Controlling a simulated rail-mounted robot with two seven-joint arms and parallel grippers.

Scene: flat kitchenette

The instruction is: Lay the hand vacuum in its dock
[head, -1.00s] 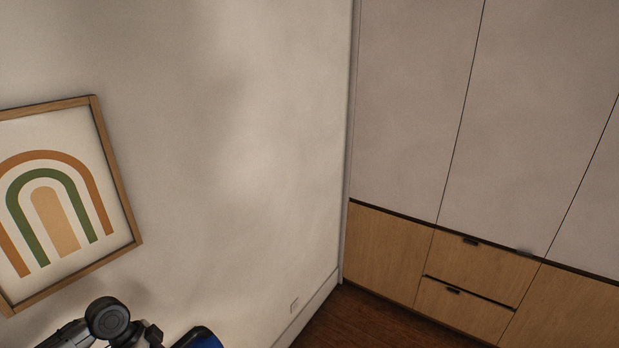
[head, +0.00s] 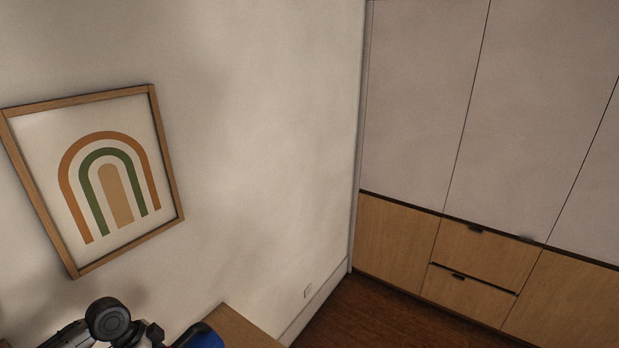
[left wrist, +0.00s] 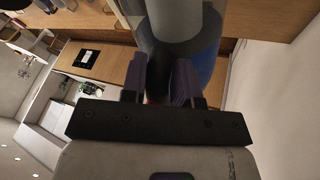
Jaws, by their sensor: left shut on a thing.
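The hand vacuum, grey and blue, is held in my left gripper (left wrist: 160,80). In the left wrist view the vacuum (left wrist: 183,28) stretches from between the two fingers up to the top edge. In the head view only a dark and blue end of the vacuum (head: 207,340) shows at the bottom edge, beside my left arm. My left gripper is shut on it; the exact grip is partly hidden by the fingers. I cannot make out the dock in either view. My right gripper is in neither view.
A wooden surface (head: 243,329) shows at the bottom of the head view, along the wall. A framed arch picture (head: 115,190) hangs above. Wood-fronted drawers (head: 475,264) and tall pale cabinets (head: 420,100) stand at right; the brown floor (head: 375,315) between is clear.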

